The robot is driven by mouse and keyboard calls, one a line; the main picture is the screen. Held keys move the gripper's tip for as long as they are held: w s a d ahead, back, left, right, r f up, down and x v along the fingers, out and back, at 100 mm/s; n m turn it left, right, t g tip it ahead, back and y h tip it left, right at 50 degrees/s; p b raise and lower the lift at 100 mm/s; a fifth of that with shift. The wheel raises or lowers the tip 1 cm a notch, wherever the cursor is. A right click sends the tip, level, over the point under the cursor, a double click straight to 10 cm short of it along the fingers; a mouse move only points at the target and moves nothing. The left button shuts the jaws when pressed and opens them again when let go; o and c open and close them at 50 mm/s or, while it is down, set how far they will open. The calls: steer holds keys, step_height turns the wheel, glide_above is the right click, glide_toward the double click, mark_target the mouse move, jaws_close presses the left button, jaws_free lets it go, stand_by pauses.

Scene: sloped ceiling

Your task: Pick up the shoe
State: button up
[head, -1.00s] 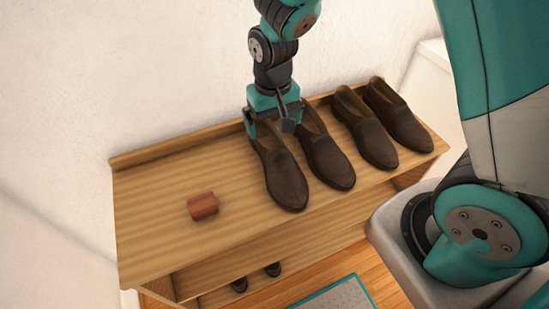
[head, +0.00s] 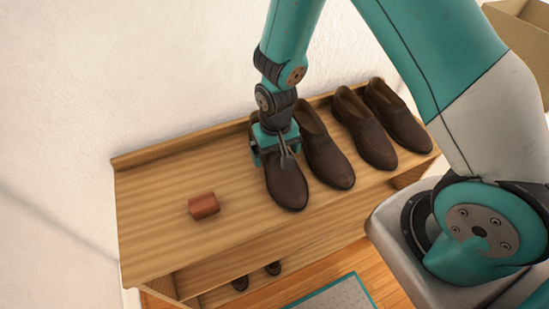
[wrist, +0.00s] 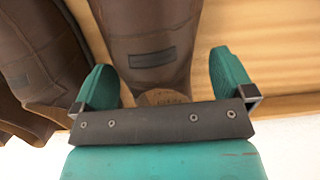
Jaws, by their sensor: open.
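Several brown slip-on shoes stand in a row on top of a wooden shelf unit (head: 160,235). In the wrist view, my gripper (wrist: 168,85) is open, with one teal finger on each side of a brown shoe (wrist: 146,45). A dark label shows on that shoe. I cannot tell whether the fingers touch it. The second shoe (head: 330,160) stands close on the right; a neighbouring shoe shows at the left in the wrist view (wrist: 40,60).
A small reddish-brown block (head: 203,205) lies on the shelf top, left of the shoes. The shelf top around it is clear. A white wall (head: 120,80) rises behind. More shoes (head: 256,276) show on the lower shelf. A cardboard box (head: 525,35) stands at the upper right.

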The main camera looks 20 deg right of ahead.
steer(key=c, duration=1)
